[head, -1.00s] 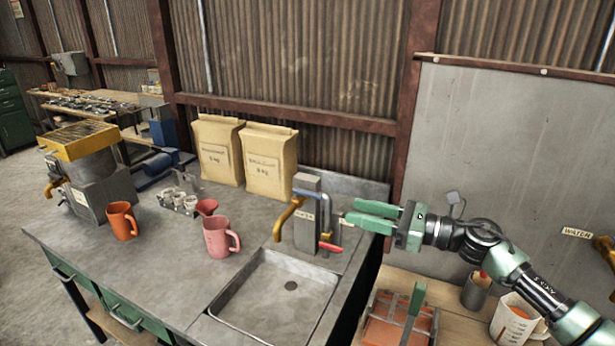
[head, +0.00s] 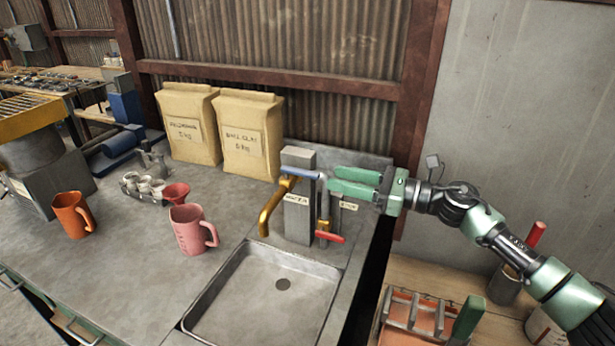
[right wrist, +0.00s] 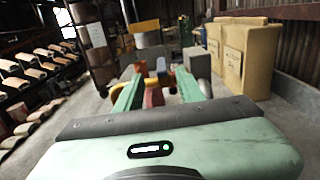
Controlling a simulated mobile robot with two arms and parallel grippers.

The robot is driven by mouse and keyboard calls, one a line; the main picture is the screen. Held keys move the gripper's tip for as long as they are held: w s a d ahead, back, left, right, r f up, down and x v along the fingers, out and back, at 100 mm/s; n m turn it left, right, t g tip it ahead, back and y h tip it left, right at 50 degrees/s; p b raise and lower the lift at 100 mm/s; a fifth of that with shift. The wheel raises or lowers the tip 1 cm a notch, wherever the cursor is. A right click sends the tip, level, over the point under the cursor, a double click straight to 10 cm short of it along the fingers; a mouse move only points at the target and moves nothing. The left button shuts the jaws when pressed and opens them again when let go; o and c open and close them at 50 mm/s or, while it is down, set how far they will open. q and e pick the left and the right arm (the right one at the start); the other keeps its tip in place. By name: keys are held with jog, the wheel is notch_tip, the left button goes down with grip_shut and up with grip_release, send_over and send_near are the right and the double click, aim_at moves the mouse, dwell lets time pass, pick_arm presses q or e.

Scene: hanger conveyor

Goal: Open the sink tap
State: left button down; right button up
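The sink tap is a grey post (head: 298,205) with a yellow spout (head: 275,208) curving down over the sink basin (head: 262,295). A blue pipe (head: 298,171) runs across its top, and a red handle (head: 329,237) sticks out low on its right side. My right gripper (head: 331,182) is at the post's upper right, beside the blue pipe's end and above the red handle. Its green fingers are apart, with nothing held between them; they also show apart in the right wrist view (right wrist: 160,88). Whether a fingertip touches the pipe, I cannot tell. My left gripper is out of view.
A pink mug (head: 191,232), a red funnel (head: 175,193) and an orange mug (head: 72,213) stand left of the sink. Two paper bags (head: 250,137) stand behind. A wooden bench (head: 455,285) with a rack lies right, across a dark gap.

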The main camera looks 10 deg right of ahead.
aim_at(310, 172)
jog(key=p+x, duration=0.3)
jog(key=x, duration=0.4)
jog(key=shift+w+a+p, duration=0.2)
jog(key=shift+w+p, duration=0.05)
jog(key=shift+p, duration=0.05)
jog(key=shift+w+a+f, duration=0.1)
jog(key=shift+w+a, duration=0.05)
grip_shut()
dwell(1.0)
